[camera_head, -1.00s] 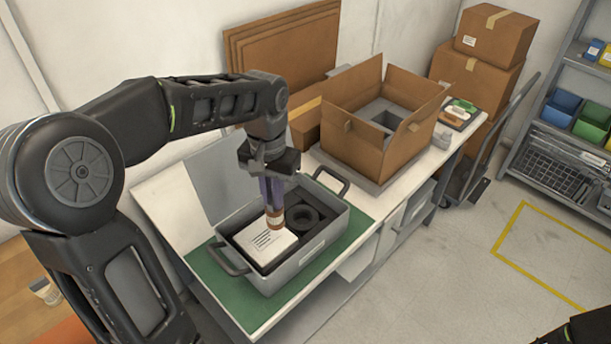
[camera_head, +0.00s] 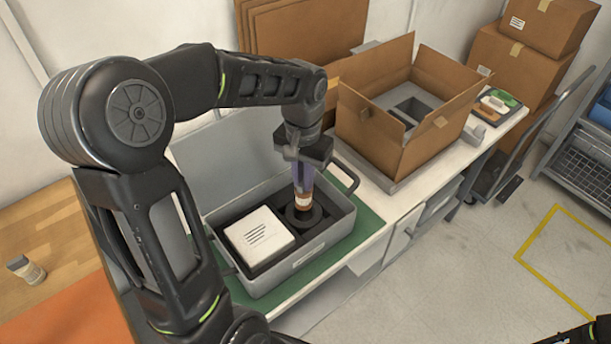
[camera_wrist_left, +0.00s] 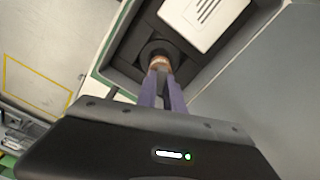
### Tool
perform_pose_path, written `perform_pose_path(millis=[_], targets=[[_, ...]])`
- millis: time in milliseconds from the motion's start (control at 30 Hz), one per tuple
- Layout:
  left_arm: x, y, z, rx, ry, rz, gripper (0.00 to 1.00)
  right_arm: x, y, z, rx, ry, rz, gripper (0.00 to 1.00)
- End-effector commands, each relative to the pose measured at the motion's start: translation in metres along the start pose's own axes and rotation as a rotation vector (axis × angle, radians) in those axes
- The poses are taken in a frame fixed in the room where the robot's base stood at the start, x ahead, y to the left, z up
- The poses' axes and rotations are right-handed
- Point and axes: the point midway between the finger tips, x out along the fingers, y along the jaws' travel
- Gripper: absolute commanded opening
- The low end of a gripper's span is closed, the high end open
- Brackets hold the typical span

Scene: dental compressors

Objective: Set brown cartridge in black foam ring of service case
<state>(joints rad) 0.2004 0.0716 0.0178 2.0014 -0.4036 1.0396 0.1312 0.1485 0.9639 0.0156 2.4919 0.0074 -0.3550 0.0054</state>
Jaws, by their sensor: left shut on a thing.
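My left gripper (camera_head: 303,184) points down over the grey service case (camera_head: 318,250), its purple fingers shut on the brown cartridge (camera_head: 303,200). The cartridge has a pale band and is upright at the black foam ring (camera_head: 317,221), its lower end at the ring's opening. The wrist view also shows the cartridge (camera_wrist_left: 160,63) between the fingers, with the ring (camera_wrist_left: 146,51) around its far end. I cannot tell how deep it sits. My right gripper is not clearly seen; only a dark part shows at the lower right corner.
A white block with printed lines (camera_head: 260,236) fills the case's left part. The case's lid stands open behind. An open cardboard box (camera_head: 393,148) stands to the right on the white bench. A small jar (camera_head: 30,270) is on the wooden table at left.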

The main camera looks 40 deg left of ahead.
Motion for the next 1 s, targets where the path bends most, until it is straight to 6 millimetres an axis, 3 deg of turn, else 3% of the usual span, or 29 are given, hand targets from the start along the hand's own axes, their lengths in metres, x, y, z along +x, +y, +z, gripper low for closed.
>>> perform_pose_path(millis=[267, 700, 1000], targets=[[0.006, 0.000, 0.000, 0.000, 0.000, 0.000, 0.00, 0.004, 0.002, -0.001, 0.000, 0.001, -0.001, 0.72], [0.047, 0.000, 0.000, 0.000, 0.000, 0.000, 0.00, 0.032, 0.009, -0.004, -0.007, 0.009, -0.010, 0.72], [0.058, 0.000, 0.000, 0.000, 0.001, 0.001, 0.00, 0.038, 0.011, -0.005, -0.010, 0.012, -0.013, 0.72]])
